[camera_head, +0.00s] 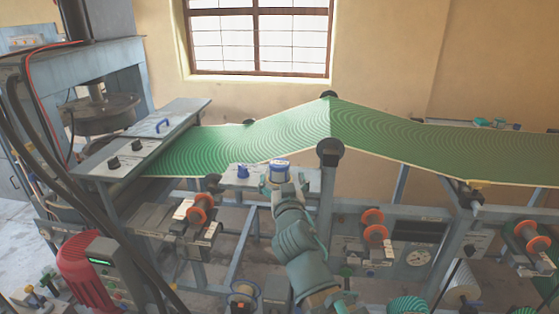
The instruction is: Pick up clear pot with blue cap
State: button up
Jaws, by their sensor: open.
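A small pot with a blue cap (280,165) shows at the right part of a light grey shelf, below the green belt. My gripper (279,182) is at the near side of the pot, at the end of my teal arm. It hides the pot's lower part. The fingers are small and overlap the pot in this view, so I cannot tell whether they touch it or stand around it. The gripper is open.
A small blue object (242,171) stands to the left on the same shelf (229,182). The green belt (240,146) slopes above and behind. A dark roller end (330,152) and post are close on the right. Orange-ended spools (374,226) sit lower right.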

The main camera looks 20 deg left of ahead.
aim_at(281, 170)
jog(key=shift+w+r+p, duration=0.1)
jog(key=shift+r+p, duration=0.15)
jog(key=shift+p, duration=0.2)
jog(key=x, duration=0.3)
jog(key=shift+f, duration=0.25)
jog(key=shift+p+x, duration=1.1)
jog(key=shift+x, duration=1.45)
jog(key=shift+f, duration=0.15)
jog(key=c, duration=1.4)
